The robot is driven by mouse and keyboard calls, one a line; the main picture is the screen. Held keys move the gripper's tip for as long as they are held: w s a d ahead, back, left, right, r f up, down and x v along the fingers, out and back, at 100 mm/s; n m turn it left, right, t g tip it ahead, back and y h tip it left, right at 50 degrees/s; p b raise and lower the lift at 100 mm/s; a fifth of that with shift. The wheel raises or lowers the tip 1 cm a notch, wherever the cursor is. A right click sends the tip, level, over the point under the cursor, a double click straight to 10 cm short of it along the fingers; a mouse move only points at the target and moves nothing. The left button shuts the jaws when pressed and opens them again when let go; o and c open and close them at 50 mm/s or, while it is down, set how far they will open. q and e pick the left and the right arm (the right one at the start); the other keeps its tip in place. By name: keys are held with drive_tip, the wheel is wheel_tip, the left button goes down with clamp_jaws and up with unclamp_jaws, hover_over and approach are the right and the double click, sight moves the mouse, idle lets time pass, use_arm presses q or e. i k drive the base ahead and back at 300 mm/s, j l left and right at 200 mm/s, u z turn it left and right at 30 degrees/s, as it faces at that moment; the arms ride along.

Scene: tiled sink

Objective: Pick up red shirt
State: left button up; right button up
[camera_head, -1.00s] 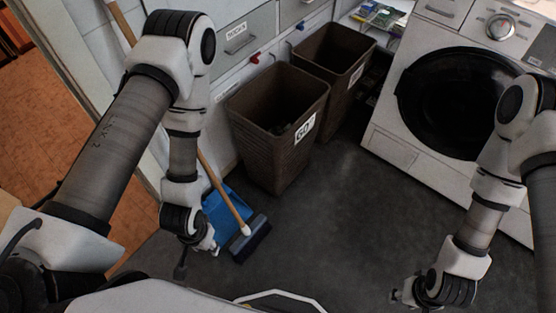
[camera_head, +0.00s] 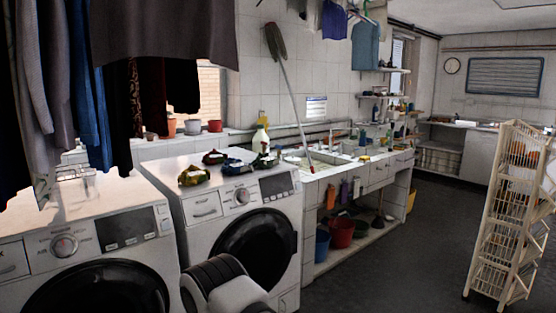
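No bright red shirt is clear in view. A dark reddish garment (camera_head: 151,88) hangs among darker clothes at the upper left; I cannot tell whether it is a shirt. Several small dark, multicoloured items (camera_head: 237,168) lie on top of the right washing machine (camera_head: 196,208); I cannot tell what they are. Neither gripper shows. Only a part of one of my arms shows at the bottom, in front of the machines.
A left washing machine (camera_head: 82,243) stands beside the right one. A tiled sink counter (camera_head: 368,178) runs behind, with a red bucket (camera_head: 341,233) below. A white wire rack (camera_head: 508,215) stands at the right. The dark floor (camera_head: 405,265) between is clear.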

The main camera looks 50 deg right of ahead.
sight(213, 158)
drive_tip(key=l+z, duration=0.1)
drive_tip(key=z, duration=0.95)
